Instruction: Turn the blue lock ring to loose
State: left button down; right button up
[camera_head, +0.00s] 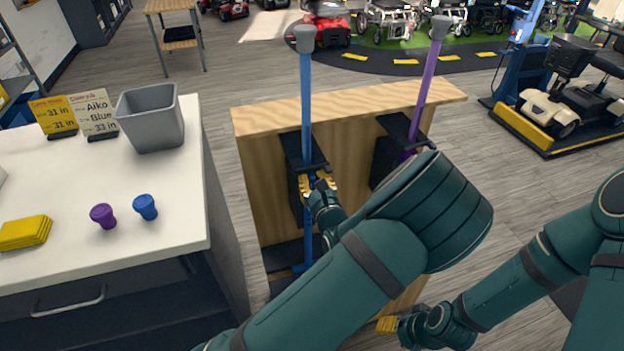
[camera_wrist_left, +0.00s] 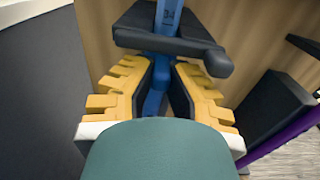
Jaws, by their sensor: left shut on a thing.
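A blue cane (camera_head: 306,95) with a grey cap stands upright in a black holder (camera_head: 291,163) on the front of a wooden stand. My left gripper (camera_head: 319,187) is just below the holder's black arm, its yellow fingers shut around the blue shaft. The left wrist view shows the fingers (camera_wrist_left: 157,92) on both sides of the blue lock ring (camera_wrist_left: 154,100), which they largely hide. I cannot tell its turn. My right gripper (camera_head: 388,325) hangs low near the stand's lower right, its fingers too small to judge.
A purple cane (camera_head: 430,75) leans in a second holder to the right. The white counter (camera_head: 110,170) at left bears a grey bin (camera_head: 152,120), a blue knob (camera_head: 145,207), a purple knob (camera_head: 103,215), yellow pads (camera_head: 25,232) and two cards. Scooters stand behind.

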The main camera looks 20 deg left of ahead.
pick_arm(q)
jog(key=shift+d, duration=0.1)
jog(key=shift+w+d+f+n+g+y+p, duration=0.2)
jog(key=shift+w+n+g+y, duration=0.3)
jog(key=shift+n+g+y, duration=1.1)
jog(key=shift+w+d+r+n+g+y+p, duration=0.15)
jog(key=shift+w+d+n+g+y, duration=0.25)
jog(key=shift+n+g+y, duration=1.2)
jog(key=shift+w+d+f+n+g+y+p, duration=0.15)
jog(key=shift+w+n+g+y, duration=0.45)
jog(key=shift+n+g, duration=1.9)
jog(key=shift+r+m+g, duration=0.1)
jog(key=shift+m+g, duration=0.6)
jog(key=shift+g, duration=0.2)
jog(key=c, duration=0.9)
grip_release()
jog(key=shift+c, duration=0.2)
